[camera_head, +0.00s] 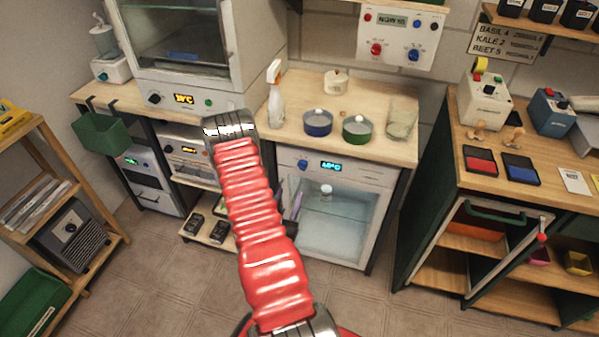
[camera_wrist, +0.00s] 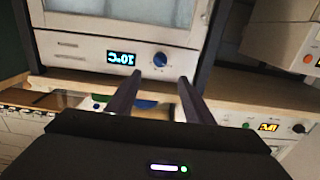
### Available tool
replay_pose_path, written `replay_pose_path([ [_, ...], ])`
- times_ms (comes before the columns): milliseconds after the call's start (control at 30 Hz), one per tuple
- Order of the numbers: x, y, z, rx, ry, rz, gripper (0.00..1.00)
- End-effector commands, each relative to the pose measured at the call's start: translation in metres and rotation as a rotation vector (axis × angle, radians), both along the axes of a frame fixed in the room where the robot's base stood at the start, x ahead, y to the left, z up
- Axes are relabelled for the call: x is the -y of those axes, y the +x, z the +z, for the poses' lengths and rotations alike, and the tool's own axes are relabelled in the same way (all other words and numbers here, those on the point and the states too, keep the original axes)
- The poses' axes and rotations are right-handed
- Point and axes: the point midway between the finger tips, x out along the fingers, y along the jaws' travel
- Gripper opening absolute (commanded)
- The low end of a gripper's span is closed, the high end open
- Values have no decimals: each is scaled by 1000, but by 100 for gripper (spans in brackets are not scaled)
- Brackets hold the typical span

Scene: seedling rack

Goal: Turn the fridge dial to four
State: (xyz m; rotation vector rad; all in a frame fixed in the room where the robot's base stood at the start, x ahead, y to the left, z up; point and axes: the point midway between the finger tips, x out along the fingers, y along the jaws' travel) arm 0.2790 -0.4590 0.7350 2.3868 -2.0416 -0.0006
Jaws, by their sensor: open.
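The fridge (camera_head: 375,180) is a white, glass-doored unit under the wooden counter. Its blue dial (camera_head: 302,164) sits left of a small lit display (camera_head: 331,167) on the top panel. The wrist view is upside down and shows the dial (camera_wrist: 160,59) beside the display (camera_wrist: 121,58), which seems to read 10°C. The dial's pointer is too small to read. My gripper (camera_wrist: 158,80) is open and empty, its two dark fingers pointing towards the dial, apart from it. In the head view my red arm hides most of the gripper.
On the counter (camera_head: 290,122) above the fridge stand a spray bottle (camera_head: 275,100), a blue pot (camera_head: 317,122), a green pot (camera_head: 357,129) and a glass jar (camera_head: 401,118). A wooden cabinet (camera_head: 425,200) stands to the right. The tiled floor in front is clear.

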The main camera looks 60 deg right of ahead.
Motion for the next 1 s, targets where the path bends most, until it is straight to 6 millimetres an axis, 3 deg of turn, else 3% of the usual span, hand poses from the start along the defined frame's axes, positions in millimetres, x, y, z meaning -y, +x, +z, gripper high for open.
replay_pose_path([
  [233, 23, 3, 1, 3, -2, -2, 47],
  [800, 109, 17, 1, 3, -1, -1, 47],
  [1000, 129, 21, 0, 3, 0, 0, 47],
])
